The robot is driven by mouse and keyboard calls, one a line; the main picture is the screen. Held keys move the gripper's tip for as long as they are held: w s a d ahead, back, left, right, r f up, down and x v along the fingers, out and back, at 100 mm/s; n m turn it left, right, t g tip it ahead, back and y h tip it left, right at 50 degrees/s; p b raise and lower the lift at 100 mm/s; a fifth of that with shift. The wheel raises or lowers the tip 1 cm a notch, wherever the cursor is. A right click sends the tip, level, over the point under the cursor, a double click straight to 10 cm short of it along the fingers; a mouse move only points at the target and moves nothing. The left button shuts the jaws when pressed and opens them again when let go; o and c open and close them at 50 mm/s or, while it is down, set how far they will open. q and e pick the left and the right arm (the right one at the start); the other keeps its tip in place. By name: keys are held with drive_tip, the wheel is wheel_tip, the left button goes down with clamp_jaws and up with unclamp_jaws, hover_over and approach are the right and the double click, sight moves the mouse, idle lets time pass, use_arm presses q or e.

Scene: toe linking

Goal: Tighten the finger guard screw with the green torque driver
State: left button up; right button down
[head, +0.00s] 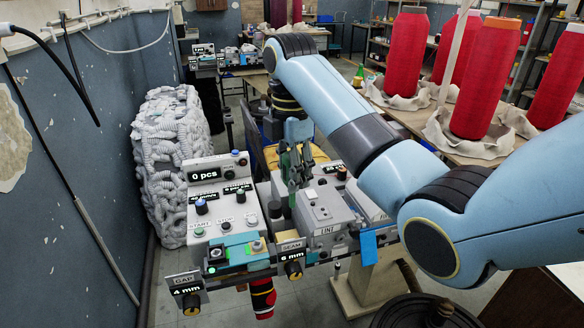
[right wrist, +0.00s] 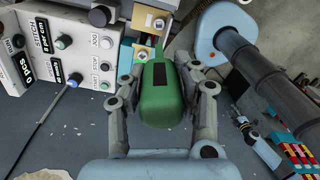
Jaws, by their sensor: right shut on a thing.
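The green torque driver (right wrist: 158,108), with a black patch on its body, is between the fingers of my right gripper (right wrist: 168,82). The fingers are shut on its sides. In the head view my right gripper (head: 298,180) hangs above the machine, behind the grey LINT box. In the right wrist view a tan plate (right wrist: 144,52) with a small fitting lies just beyond the driver. I cannot tell which part is the finger guard screw, and the driver's tip is hidden. A small jointed end (right wrist: 245,125) at lower right looks like my left gripper; its fingers are unclear.
The control panel (head: 208,172) reading 0 pcs stands left of the gripper. The LINT box (head: 322,212) and the SEAM knob (head: 293,269) are close in front. A blue tag (head: 369,247) hangs at the right. Red yarn cones (head: 486,80) stand on the table behind.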

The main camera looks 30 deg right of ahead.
sight(293, 207)
wheel_tip(293, 207, down, 3)
drive_tip(key=shift+s+f+b, duration=0.1)
drive_tip(key=shift+b, duration=0.3)
wheel_tip(293, 207, down, 5)
drive_tip(key=shift+f+b, duration=0.15)
drive_tip(key=shift+b, duration=0.8)
use_arm(q)
drive_tip(key=f, duration=0.1)
drive_tip(key=w+f, duration=0.1)
drive_tip(key=f, duration=0.1)
drive_tip(key=shift+f+b, duration=0.25)
drive_tip(key=shift+b, duration=0.1)
use_arm(e)
drive_tip(key=shift+f, duration=0.95)
use_arm(q)
drive_tip(key=shift+r, duration=0.15)
drive_tip(key=shift+r+p, duration=0.45)
drive_tip(key=shift+p, duration=0.15)
drive_tip(key=shift+r, duration=0.1)
drive_tip(key=shift+r+p, duration=0.4)
drive_tip(key=shift+p, duration=0.1)
